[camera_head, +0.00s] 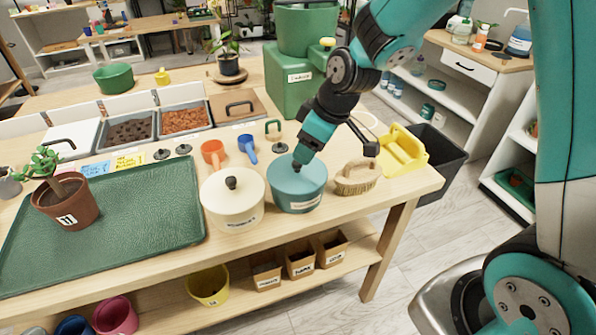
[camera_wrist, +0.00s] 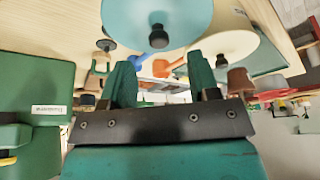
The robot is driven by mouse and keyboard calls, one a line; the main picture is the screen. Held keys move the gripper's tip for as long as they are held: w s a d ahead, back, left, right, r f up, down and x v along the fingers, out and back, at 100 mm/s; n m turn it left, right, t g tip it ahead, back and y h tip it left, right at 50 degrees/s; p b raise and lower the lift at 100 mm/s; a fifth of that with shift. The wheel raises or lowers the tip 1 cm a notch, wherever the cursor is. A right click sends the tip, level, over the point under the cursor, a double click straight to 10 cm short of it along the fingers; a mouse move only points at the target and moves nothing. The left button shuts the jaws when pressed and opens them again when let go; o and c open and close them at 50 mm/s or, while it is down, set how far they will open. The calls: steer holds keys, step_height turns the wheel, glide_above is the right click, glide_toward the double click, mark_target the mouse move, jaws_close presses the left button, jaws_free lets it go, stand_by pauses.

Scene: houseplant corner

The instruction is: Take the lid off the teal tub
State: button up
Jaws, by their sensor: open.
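The teal tub (camera_head: 299,203) stands near the front right of the wooden table, with its teal lid (camera_head: 314,174) on it. In the wrist view the lid (camera_wrist: 185,12) shows at the top with its dark knob (camera_wrist: 158,38). My gripper (camera_head: 303,156) is right over the lid, pointing down and tilted, and hides part of the knob. In the wrist view my gripper (camera_wrist: 160,62) has its fingers apart, with the knob just beyond the tips and roughly centred between them. I cannot tell whether the fingers touch the lid. Nothing is held.
A cream tub (camera_head: 233,202) with a dark-knobbed lid stands close on the left. A brush (camera_head: 357,178) lies close on the right, with a yellow dustpan (camera_head: 402,150) beyond. Orange (camera_head: 213,152) and blue (camera_head: 247,148) scoops lie behind. A green tray (camera_head: 120,225) fills the left.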

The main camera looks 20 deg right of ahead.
mark_target(297, 169)
steer(key=shift+w+p+x, duration=0.2)
steer(key=shift+p+x, duration=0.2)
steer(key=shift+x, duration=2.3)
steer(key=shift+r, duration=0.15)
steer(key=c, duration=1)
steer(key=shift+r, duration=0.1)
